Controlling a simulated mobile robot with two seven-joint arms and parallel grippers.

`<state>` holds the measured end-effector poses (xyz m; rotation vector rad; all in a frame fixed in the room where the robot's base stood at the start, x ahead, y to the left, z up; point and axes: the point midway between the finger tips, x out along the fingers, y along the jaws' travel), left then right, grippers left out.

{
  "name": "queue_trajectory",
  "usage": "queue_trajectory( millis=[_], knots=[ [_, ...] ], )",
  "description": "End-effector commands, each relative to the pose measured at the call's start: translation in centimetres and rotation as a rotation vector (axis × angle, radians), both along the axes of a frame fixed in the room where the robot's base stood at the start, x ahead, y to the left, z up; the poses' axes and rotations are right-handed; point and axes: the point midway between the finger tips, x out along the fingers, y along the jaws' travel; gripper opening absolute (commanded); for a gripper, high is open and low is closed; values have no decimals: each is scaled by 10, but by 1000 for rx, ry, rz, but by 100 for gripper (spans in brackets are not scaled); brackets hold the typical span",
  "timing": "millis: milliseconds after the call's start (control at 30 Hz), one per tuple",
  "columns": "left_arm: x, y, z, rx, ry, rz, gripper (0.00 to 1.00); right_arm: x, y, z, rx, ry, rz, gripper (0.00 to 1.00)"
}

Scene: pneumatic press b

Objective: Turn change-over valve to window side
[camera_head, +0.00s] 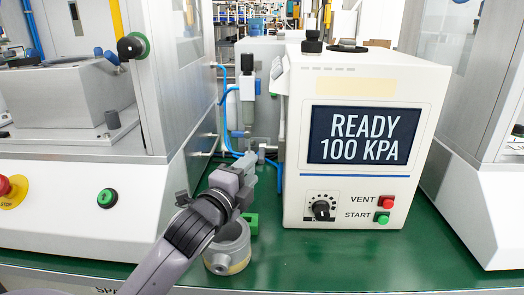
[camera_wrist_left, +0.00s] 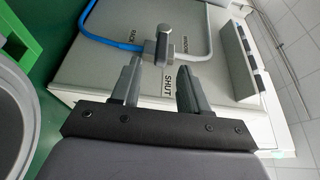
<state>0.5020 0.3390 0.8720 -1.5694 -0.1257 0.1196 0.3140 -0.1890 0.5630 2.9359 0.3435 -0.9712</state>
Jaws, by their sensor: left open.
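The change-over valve (camera_wrist_left: 164,42) is a small metal fitting with a short lever, on a pale panel marked RACK, WINDOW and SHUT. In the left wrist view its lever points down the picture, toward the SHUT mark. My left gripper (camera_wrist_left: 159,72) is open, with one finger on each side of the lever's end; I cannot tell whether they touch it. In the head view my left gripper (camera_head: 248,168) reaches the left side of the white control box (camera_head: 300,190), and the valve is small there and partly hidden. My right gripper is not in view.
The control box screen (camera_head: 360,135) reads READY 100 KPA, above a knob, a red VENT button and a green START button. Blue tubes (camera_head: 222,115) run beside the valve. A grey round part (camera_head: 228,250) and a green block (camera_head: 251,222) stand below my left gripper.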

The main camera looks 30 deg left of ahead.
Motion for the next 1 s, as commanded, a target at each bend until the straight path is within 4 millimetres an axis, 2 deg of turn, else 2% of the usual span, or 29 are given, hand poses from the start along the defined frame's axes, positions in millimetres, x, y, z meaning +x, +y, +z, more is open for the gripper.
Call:
queue_trajectory(
  millis=[267,700,1000],
  knots=[
    [9,2,1,7,-4,2,45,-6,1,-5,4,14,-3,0],
    [61,10,1,6,-3,2,45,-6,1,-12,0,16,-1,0],
    [71,11,1,5,-2,1,45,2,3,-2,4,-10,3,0]
  ],
)
